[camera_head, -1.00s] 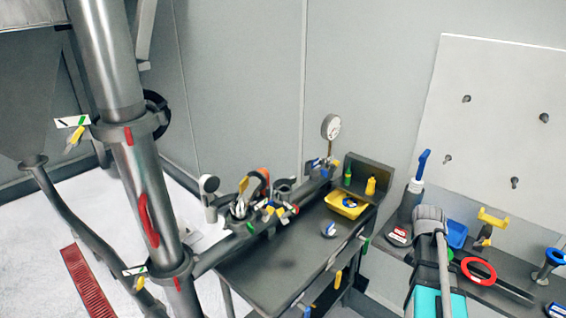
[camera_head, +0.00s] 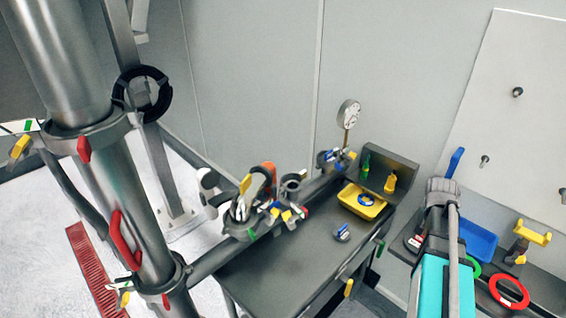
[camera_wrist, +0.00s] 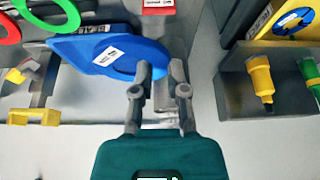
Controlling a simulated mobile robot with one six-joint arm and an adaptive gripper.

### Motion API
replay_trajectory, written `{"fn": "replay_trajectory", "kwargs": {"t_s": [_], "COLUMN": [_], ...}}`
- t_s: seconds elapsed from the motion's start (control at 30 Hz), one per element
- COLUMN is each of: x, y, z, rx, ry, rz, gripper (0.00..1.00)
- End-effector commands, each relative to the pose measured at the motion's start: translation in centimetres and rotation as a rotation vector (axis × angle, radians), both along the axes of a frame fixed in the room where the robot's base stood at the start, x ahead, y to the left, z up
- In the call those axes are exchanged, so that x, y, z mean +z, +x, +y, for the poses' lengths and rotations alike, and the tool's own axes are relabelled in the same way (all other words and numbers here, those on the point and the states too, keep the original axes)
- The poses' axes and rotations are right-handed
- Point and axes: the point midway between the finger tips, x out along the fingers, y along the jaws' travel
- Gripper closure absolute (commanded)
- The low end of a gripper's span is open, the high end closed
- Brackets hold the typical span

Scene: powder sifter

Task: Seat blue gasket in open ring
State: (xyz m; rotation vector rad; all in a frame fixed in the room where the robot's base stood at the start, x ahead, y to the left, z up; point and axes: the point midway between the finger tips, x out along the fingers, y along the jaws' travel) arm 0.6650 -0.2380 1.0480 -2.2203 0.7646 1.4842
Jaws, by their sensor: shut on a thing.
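My gripper (camera_wrist: 161,68) is shut on a blue piece (camera_wrist: 132,71), which I take to be the blue gasket. It shows partly at the fingertips in the wrist view, over a similar blue background, so its outline is hard to tell. In the head view my gripper (camera_head: 441,188) is at the right, above the side bench, and the gasket cannot be made out. A dark open ring (camera_head: 164,97) stands out beside the upper collar (camera_head: 97,135) of the steel pipe, at the left and far from my gripper.
A blue tray (camera_head: 482,241), green ring (camera_head: 471,269), red ring (camera_head: 510,305) and yellow holder (camera_head: 532,234) are by my gripper. A yellow tray (camera_head: 347,205) and round blue-labelled piece (camera_head: 342,232) are on the middle table (camera_head: 290,270). A gauge (camera_head: 348,113) stands behind. Red-handled pipe clamps crowd the left.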

Motion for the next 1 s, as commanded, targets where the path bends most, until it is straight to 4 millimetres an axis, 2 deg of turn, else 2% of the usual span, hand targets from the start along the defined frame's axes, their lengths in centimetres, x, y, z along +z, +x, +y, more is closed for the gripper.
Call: {"fn": "replay_trajectory", "kwargs": {"t_s": [0.47, 0.67, 0.87, 1.0], "x": [0.0, 0.3, 1.0, 1.7], "y": [0.4, 1.1, 3.1, 5.1], "z": [0.9, 2.0, 5.0, 8.5], "rx": [0.016, 0.039, 0.105, 0.178], "ry": [0.0, 0.0, 0.001, 0.001], "rz": [0.0, 0.0, 0.001, 0.0], "gripper": [1.0, 1.0, 1.0, 1.0]}}
